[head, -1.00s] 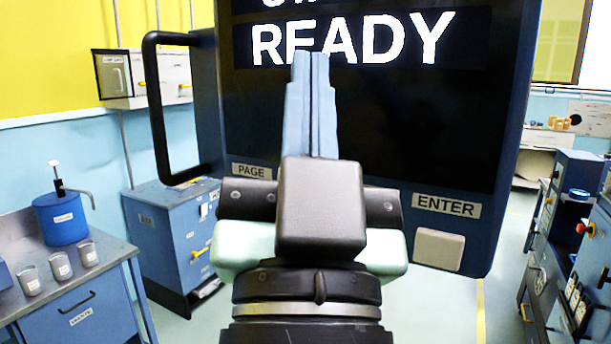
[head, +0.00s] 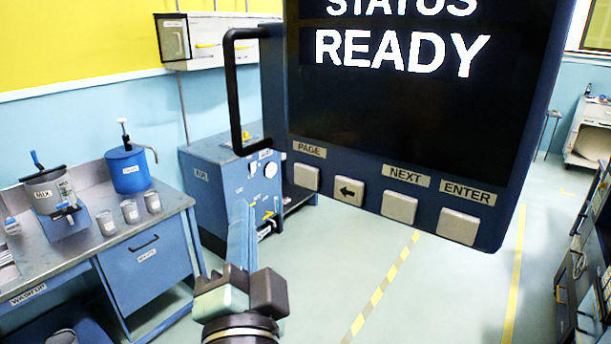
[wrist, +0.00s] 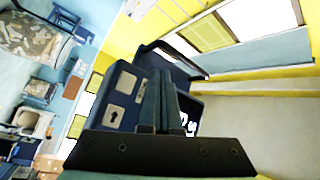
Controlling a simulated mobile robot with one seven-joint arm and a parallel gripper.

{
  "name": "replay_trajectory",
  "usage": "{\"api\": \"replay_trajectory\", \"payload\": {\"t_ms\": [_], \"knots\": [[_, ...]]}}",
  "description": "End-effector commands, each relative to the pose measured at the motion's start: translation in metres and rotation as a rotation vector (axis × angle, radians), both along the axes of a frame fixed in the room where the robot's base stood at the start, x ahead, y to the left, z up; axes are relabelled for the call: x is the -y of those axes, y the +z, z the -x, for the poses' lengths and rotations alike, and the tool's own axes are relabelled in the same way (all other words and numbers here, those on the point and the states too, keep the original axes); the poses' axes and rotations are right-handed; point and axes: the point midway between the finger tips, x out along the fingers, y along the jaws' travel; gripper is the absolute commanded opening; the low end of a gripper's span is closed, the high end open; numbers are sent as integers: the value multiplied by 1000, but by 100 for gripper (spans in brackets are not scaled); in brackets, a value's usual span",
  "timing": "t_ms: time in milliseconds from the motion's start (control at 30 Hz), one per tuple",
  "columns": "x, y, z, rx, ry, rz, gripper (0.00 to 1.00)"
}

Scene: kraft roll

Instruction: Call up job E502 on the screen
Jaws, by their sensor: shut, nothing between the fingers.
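The dark screen (head: 410,110) shows "STATUS READY" in white, its top cut off by the frame. Below it is a row of pale square buttons: PAGE (head: 306,177), a left-arrow button (head: 349,191), NEXT (head: 399,207) and ENTER (head: 459,226). My gripper (head: 241,205) is shut and empty, its blue fingers upright to the left of and lower than the PAGE button in the picture, apparently touching nothing. In the wrist view the shut fingers (wrist: 160,98) stand in front of the screen unit, hiding much of it; two pale buttons (wrist: 126,82) show beside them.
A black handle (head: 234,90) sticks out from the screen's left side. A blue cabinet (head: 215,185) stands behind my gripper. A bench (head: 165,215) with a blue pump pot (head: 128,170) and several grey cups is at left. Floor below the screen is clear.

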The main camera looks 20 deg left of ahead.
Motion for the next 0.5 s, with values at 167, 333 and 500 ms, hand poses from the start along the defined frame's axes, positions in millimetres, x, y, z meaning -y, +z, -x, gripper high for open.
{"api": "replay_trajectory", "payload": {"t_ms": [167, 333, 500], "knots": [[4, 0, -10, 2, -3, 1, 0], [12, 0, -31, 3, -5, -1, 0], [21, -1, -54, 2, -5, 1, 0]]}}
